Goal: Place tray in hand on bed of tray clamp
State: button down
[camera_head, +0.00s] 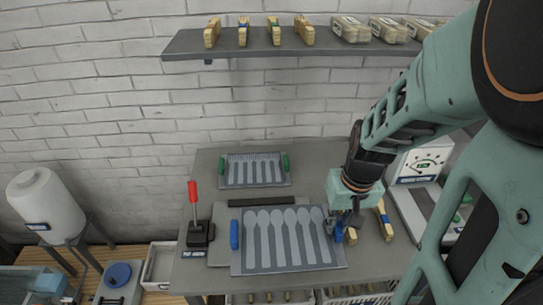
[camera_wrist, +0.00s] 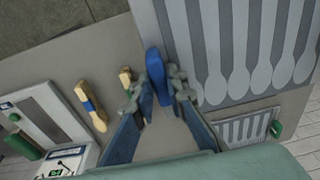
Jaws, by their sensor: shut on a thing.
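A grey tray (camera_head: 285,265) with several spoon-shaped recesses and blue end handles is in my gripper (camera_head: 342,222). The gripper is shut on the tray's right blue handle (camera_wrist: 156,72); the tray also shows large in the wrist view (camera_wrist: 195,62). The left blue handle (camera_head: 234,235) is free. The tray clamp has a flat grey bed (camera_head: 218,252), a dark bar (camera_head: 268,201) along the back and a red-handled lever (camera_head: 193,192) at left. The tray overlaps the bed in the head view and covers most of it. I cannot tell whether they touch.
A second spoon tray (camera_head: 255,184) with green handles lies behind on the table (camera_head: 310,160). Wooden brushes or blocks (camera_wrist: 90,106) lie right of my gripper in the head view, near a dial machine (camera_head: 422,166). A shelf (camera_head: 290,44) hangs on the wall.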

aim_at(318, 212)
jog(key=w+a+f, duration=0.1)
jog(key=w, duration=0.1)
jog(key=w+a+f+b, duration=0.1)
jog(key=w, duration=0.1)
jog(key=w+a+f+b, duration=0.1)
jog(key=w, duration=0.1)
jog(key=shift+w+f, duration=0.15)
jog(key=shift+f, duration=0.15)
jog(key=w+f+b, duration=0.1)
jog(key=w+a+f+b, duration=0.1)
jog(key=w+f+b, duration=0.1)
jog(key=f, duration=0.1)
jog(key=shift+a, duration=0.25)
jog(key=shift+w+a+f, duration=0.15)
jog(key=shift+w+f, duration=0.15)
jog(key=shift+w, duration=0.05)
jog(key=shift+w+a+f+b, duration=0.1)
jog(key=shift+f+b, duration=0.1)
jog(key=shift+b, duration=0.15)
jog(key=shift+w+a+f+b, duration=0.1)
jog(key=shift+w+f+b, duration=0.05)
jog(key=shift+f+b, duration=0.6)
jog(key=shift+w+f+b, duration=0.1)
jog(key=shift+f+b, duration=0.35)
jog(key=shift+f, duration=0.65)
jog(key=c, duration=1.9)
grip_release()
jog(key=shift+c, duration=0.2)
